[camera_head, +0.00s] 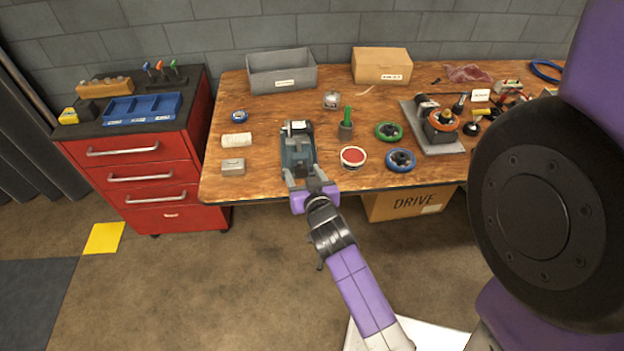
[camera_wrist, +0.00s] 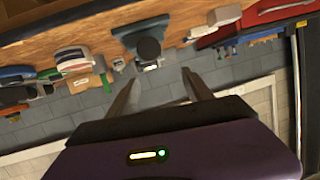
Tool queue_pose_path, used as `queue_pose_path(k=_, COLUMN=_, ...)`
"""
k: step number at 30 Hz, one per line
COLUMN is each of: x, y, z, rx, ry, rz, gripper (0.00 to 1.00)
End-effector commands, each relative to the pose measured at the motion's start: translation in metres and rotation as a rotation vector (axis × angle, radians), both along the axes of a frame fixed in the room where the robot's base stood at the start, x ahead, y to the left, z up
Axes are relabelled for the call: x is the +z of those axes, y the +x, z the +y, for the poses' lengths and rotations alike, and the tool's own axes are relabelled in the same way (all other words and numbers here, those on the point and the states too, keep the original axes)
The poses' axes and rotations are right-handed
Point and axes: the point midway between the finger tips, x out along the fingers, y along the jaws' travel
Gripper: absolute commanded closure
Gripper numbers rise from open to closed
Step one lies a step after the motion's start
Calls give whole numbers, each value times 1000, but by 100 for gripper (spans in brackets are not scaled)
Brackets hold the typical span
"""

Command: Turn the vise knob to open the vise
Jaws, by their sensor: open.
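The blue-grey vise (camera_head: 297,148) stands at the front edge of the wooden workbench, left of the middle. In the wrist view, which is upside down, the vise (camera_wrist: 138,32) is at the top with its dark round knob (camera_wrist: 148,48) facing me. My gripper (camera_head: 310,180) is at the bench's front edge, right by the near end of the vise, and it hides the knob in the head view. In the wrist view my gripper (camera_wrist: 158,88) is open, its two fingers apart with nothing between them. The knob appears just beyond the fingertips; contact cannot be told.
On the workbench (camera_head: 268,183), a grey box (camera_head: 233,167) and white roll (camera_head: 237,140) lie left of the vise. A red-topped round tin (camera_head: 353,157) and blue handwheel (camera_head: 401,160) are on its right. A red drawer cabinet (camera_head: 135,175) stands left.

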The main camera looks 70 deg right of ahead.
Motion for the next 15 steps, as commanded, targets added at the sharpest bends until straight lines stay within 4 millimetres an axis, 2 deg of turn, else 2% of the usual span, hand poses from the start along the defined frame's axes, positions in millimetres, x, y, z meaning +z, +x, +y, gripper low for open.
queue_pose_path(k=1, x=-18, y=-1, z=5, rx=-11, ry=43, rz=21, gripper=41)
queue_pose_path(k=3, x=-28, y=-7, z=7, rx=-35, ry=79, rz=29, gripper=41)
queue_pose_path(k=8, x=-32, y=-5, z=0, rx=-51, ry=100, rz=12, gripper=41)
queue_pose_path(k=15, x=-44, y=11, z=-28, rx=-50, ry=99, rz=11, gripper=41)
